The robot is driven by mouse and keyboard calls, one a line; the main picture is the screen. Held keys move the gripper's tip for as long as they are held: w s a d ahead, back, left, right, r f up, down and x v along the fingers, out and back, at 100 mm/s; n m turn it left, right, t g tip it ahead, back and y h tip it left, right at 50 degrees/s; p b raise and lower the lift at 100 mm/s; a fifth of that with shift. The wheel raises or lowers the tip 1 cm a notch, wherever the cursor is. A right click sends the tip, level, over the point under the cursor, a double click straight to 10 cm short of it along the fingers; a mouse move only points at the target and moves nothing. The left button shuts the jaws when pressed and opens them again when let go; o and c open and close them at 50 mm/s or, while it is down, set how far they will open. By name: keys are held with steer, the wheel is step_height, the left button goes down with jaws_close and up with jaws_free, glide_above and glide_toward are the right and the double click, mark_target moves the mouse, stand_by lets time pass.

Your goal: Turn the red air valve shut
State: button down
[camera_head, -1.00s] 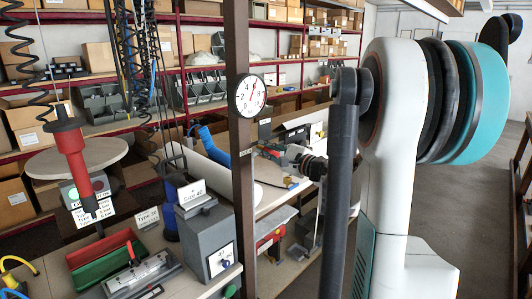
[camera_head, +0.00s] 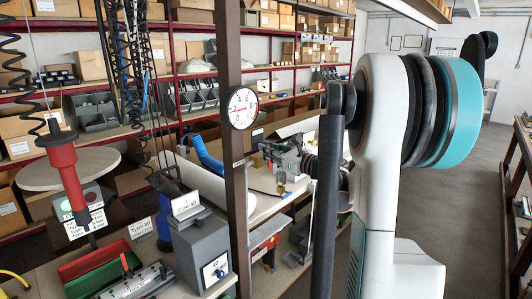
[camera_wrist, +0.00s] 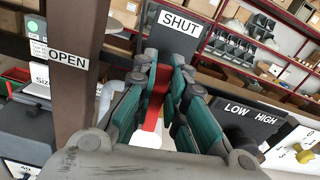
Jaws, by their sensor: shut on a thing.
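The red valve handle (camera_wrist: 155,103) shows in the wrist view as a flat red bar between my fingers. My gripper (camera_wrist: 161,75) is shut on it, with a teal-padded finger on each side. The bar runs up toward the dark plate marked SHUT (camera_wrist: 180,22). The label OPEN (camera_wrist: 68,61) is on the brown post to the left. The valve's body and pivot are hidden behind my gripper. In the head view my arm covers most of this spot, and the handle cannot be made out there.
A round gauge (camera_head: 242,107) is fixed to the brown post (camera_head: 232,190). A LOW/HIGH plate (camera_wrist: 252,113) and yellow knob (camera_wrist: 303,153) lie right of my gripper. A grey Size 40 box (camera_head: 203,252) stands left of the post. Floor at the right is clear.

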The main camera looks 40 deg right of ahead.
steer(key=shift+d+m, duration=0.3)
steer(key=shift+m, duration=0.3)
steer(key=shift+f, duration=0.1)
steer(key=c, duration=1.6)
jaws_free()
steer(key=s+d, duration=0.1)
steer(key=s, duration=1.1)
